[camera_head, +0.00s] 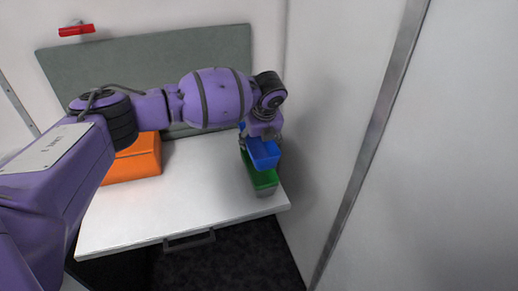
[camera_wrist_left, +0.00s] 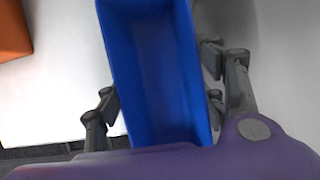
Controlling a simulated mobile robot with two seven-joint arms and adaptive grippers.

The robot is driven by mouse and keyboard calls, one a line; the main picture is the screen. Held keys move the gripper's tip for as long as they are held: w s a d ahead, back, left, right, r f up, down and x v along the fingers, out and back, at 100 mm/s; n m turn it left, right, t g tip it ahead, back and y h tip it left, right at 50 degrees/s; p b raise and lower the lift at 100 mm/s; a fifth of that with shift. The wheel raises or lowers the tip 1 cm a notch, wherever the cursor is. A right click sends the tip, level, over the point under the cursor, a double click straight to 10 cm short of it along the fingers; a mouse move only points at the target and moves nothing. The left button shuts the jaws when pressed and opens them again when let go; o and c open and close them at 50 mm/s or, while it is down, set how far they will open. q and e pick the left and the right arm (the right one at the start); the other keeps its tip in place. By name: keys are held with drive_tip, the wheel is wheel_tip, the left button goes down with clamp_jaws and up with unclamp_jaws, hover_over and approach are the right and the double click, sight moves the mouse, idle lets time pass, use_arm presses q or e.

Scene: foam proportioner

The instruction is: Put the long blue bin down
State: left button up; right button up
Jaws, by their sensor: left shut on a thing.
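The long blue bin (camera_head: 263,154) is at the right end of the white table in the head view, and it fills the middle of the left wrist view (camera_wrist_left: 155,75). It looks empty inside. My left gripper (camera_head: 260,137) is shut on the blue bin, with its dark fingers on either side of it in the wrist view. The far part of the bin is partly hidden by my gripper in the head view. My right gripper is not in view.
A green bin (camera_head: 264,180) shows just below the blue bin; I cannot tell whether they touch. An orange box (camera_head: 136,163) stands at the table's left. The white table (camera_head: 190,200) is bare between them. A pale wall (camera_head: 330,110) rises close at the right.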

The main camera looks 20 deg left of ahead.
sight(259, 151)
use_arm(q)
drive_tip(key=shift+w+f, duration=0.3)
drive_tip(key=shift+f, duration=1.4)
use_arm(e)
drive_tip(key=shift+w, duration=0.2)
use_arm(q)
drive_tip(key=shift+s, duration=0.1)
drive_tip(key=shift+f, duration=0.6)
drive_tip(key=o, duration=1.2)
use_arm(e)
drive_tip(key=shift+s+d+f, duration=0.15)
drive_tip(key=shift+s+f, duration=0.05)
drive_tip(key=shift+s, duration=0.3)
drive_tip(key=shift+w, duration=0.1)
